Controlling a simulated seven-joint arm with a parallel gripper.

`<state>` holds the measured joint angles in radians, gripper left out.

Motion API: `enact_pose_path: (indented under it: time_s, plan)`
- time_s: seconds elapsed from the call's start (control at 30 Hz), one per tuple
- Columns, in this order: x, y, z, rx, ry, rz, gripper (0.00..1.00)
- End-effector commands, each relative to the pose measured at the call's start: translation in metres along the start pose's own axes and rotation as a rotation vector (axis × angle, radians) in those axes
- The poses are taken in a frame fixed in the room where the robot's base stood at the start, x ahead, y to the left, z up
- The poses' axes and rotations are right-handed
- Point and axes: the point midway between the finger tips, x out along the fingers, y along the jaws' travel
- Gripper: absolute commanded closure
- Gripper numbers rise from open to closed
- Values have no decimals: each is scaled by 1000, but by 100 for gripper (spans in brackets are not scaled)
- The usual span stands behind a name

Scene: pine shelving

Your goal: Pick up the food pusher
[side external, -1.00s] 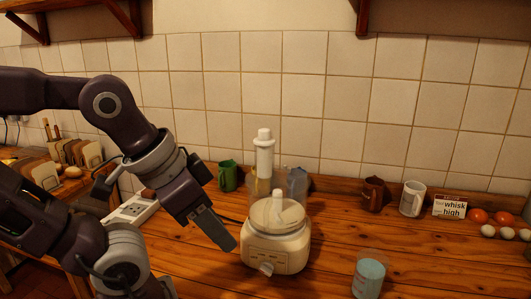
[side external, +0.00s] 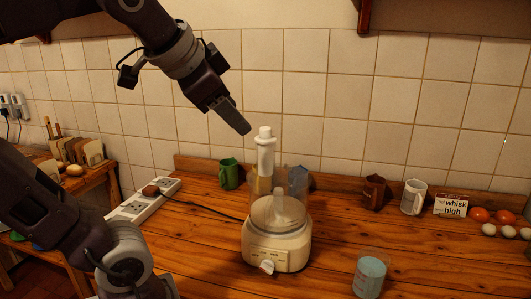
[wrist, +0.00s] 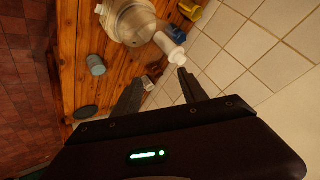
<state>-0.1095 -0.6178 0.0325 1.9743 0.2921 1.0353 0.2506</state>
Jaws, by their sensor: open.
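The white food pusher (side external: 265,155) stands upright in the feed tube of the cream food processor (side external: 277,252), with its knobbed top clear above the tube. My gripper (side external: 244,127) is up and to the left of the knob in the side view, pointing down and to the right, apart from it. In the wrist view the pusher (wrist: 170,47) lies just beyond my open fingers (wrist: 160,77), its knob closest to the right finger. Nothing is between the fingers at close range. The pusher's lower part is hidden inside the tube.
A blue container (side external: 369,278) stands front right. A green mug (side external: 228,174), a brown mug (side external: 373,192), a white mug (side external: 413,197), a sign and eggs line the tiled wall. A power strip (side external: 146,200) lies at left, its cord running towards the processor.

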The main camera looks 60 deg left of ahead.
Motion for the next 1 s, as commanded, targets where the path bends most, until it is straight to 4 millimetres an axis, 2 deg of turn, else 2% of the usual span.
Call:
enact_pose_path:
  time_s: [0.03,0.1,0.2,0.27,0.3,0.37,0.4,0.47,0.53,0.6,0.7,0.73,0.8,1.0]
  plan:
    - [10,-26,-8,81,28,-95,50]
    - [21,-64,-22,240,66,-243,50]
    - [30,-116,-44,544,93,-462,50]
    - [33,-143,-57,780,90,-591,50]
    - [36,-156,-66,964,84,-668,50]
    - [42,-166,-78,1269,70,-764,50]
    - [48,-165,-82,1479,64,-804,50]
    - [60,-156,-83,1778,72,-833,50]
    - [74,-138,-74,2086,110,-827,50]
    - [88,-116,-57,2348,179,-794,50]
    - [99,-84,-27,2630,321,-728,50]
    - [101,-76,-18,2687,362,-708,50]
    - [115,-67,-9,2668,359,-713,50]
    - [134,-56,4,2668,355,-722,50]
